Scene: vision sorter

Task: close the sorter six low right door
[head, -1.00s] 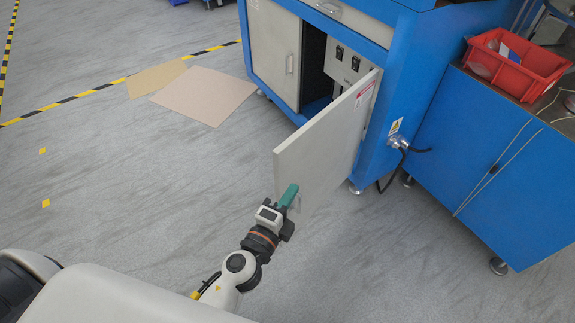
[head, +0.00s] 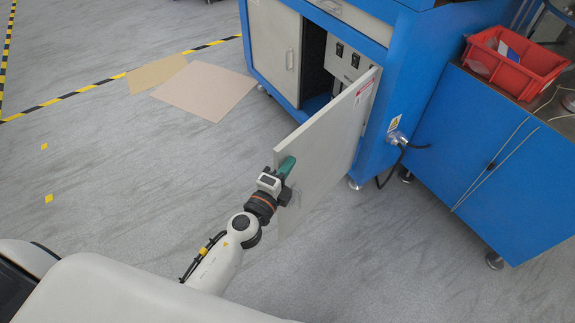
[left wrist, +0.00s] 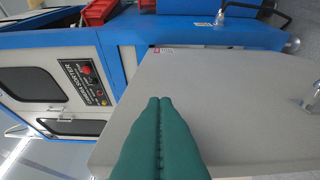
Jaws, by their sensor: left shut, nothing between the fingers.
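The sorter (head: 392,75) is a blue cabinet with light grey doors. Its low right door (head: 335,140) stands wide open, swung out toward me, and shows the dark interior with a panel of switches (head: 342,60). My left gripper (head: 286,166) is shut and empty, at the outer face of the door near its free edge. In the left wrist view the green fingers (left wrist: 160,110) lie together over the door face (left wrist: 215,85), with the metal handle (left wrist: 312,95) at the right. I cannot tell whether the fingertips touch the door. My right gripper is not in view.
The low left door (head: 275,45) is shut. A blue cabinet (head: 480,165) with a red bin (head: 515,62) on top stands at the right, with a black cable (head: 385,172) between. Flat cardboard sheets (head: 205,92) lie on the floor at the left. The floor before the door is clear.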

